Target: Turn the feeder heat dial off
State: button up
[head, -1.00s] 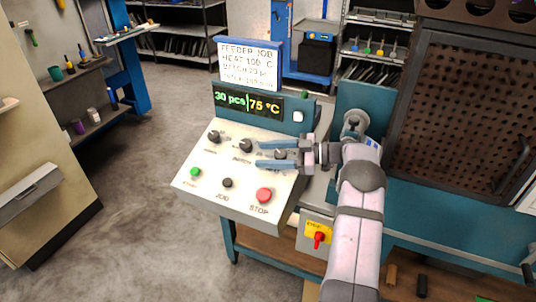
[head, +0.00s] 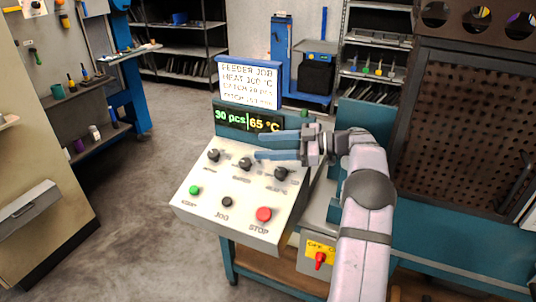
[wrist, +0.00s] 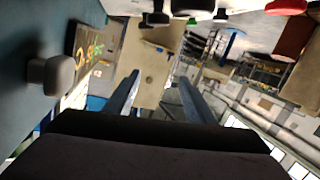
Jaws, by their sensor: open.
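The feeder panel (head: 240,208) carries a row of three black dials: left (head: 214,155), middle (head: 245,163) and right (head: 281,173). The label under the right dial is small and seems to end in °C; its pointer is too small to read. The display (head: 249,121) reads 30 pcs and 65 °C. My gripper (head: 262,146) is open and empty, fingers pointing left, above the panel between the dials and the display. In the wrist view my gripper's fingers (wrist: 159,77) are apart with nothing between them; black dials (wrist: 155,18) show at the top edge.
A green button (head: 194,190), a black jog button (head: 227,202) and a red stop button (head: 264,214) sit below the dials. A job sign (head: 249,83) stands above the display. A red switch (head: 320,260) on yellow is at the lower right. A perforated guard (head: 463,115) stands right.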

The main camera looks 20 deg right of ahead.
aim_at(276, 169)
jog(key=shift+d+f, duration=0.1)
dwell(0.4)
jog(key=s+d+f+m+t+h+b, duration=0.1)
jog(key=f+m+t+h, duration=0.1)
jog(key=s+d+f+m+t+h+b, duration=0.1)
jog(key=f+m+t, duration=0.1)
jog(key=f+t, duration=0.1)
jog(key=s+d+f+m+t+h+b, duration=0.1)
jog(key=s+d+f+m+t+h, duration=0.1)
jog(key=f, duration=0.1)
jog(key=shift+s+d+f+m+t+h, duration=0.1)
jog(key=shift+m+t+h, duration=0.2)
jog(key=shift+t, duration=0.1)
jog(key=shift+s+d+f+h, duration=0.15)
jog(key=shift+s+f+h, duration=0.15)
jog(key=shift+f+h, duration=0.15)
jog(key=shift+p+x, duration=0.4)
jog(key=shift+x, duration=3.25)
jog(key=c, duration=1)
